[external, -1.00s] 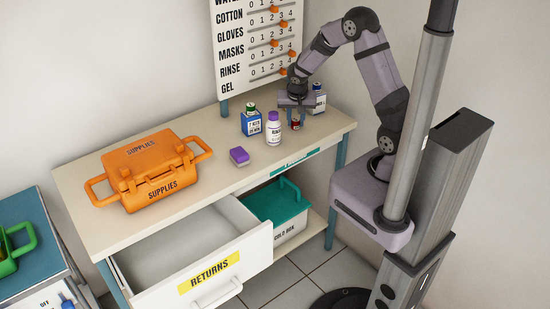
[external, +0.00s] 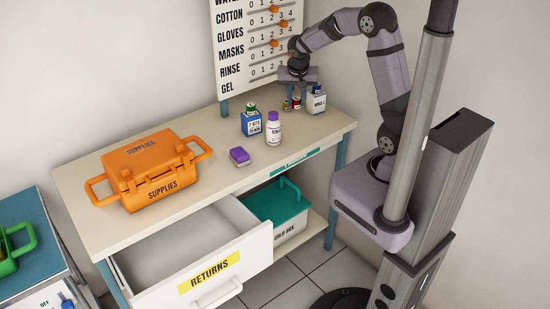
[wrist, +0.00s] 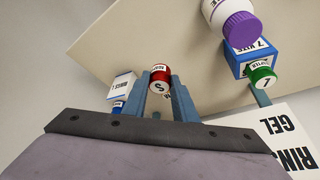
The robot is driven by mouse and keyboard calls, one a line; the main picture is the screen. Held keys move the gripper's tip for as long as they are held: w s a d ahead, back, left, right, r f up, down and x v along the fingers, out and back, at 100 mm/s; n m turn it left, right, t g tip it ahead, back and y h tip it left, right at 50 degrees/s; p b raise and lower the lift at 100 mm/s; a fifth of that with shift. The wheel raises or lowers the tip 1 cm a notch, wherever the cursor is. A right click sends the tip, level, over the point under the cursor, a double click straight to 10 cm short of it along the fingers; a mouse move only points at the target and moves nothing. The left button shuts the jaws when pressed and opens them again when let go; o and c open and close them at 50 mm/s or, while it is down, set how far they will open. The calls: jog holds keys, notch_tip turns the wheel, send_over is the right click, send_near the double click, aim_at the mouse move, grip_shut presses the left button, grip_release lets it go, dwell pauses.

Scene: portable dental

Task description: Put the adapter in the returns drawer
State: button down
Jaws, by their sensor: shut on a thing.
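A small round piece with a red top marked S, apparently the adapter (wrist: 160,74), sits between the two blue-grey fingers in the wrist view. My gripper (wrist: 160,92) is shut on it. In the external view my gripper (external: 297,88) points down over the back right of the table, beside a white and blue box. Small red pieces show below it, partly hidden by the fingers. The returns drawer (external: 212,268), white with a yellow label, is pulled open at the front left of the table and looks empty inside.
A white and blue box (external: 316,101) stands close right of my gripper. An orange supplies case (external: 153,172) sits behind the drawer. The board (external: 235,75) rises behind.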

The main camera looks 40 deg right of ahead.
jog(key=shift+r, duration=0.65)
jog(key=shift+a, duration=0.1)
jog(key=s+a+f+n+t+y+p, duration=0.1)
jog(key=s+a+n+p, duration=0.3)
jog(key=n, duration=0.4)
jog(key=shift+s+a+y+p, duration=0.25)
jog(key=shift+a+y+p, duration=0.4)
jog(key=shift+y+p, duration=0.25)
jog(key=s+f, duration=0.4)
jog(key=shift+f, duration=0.4)
jog(key=shift+w, duration=0.1)
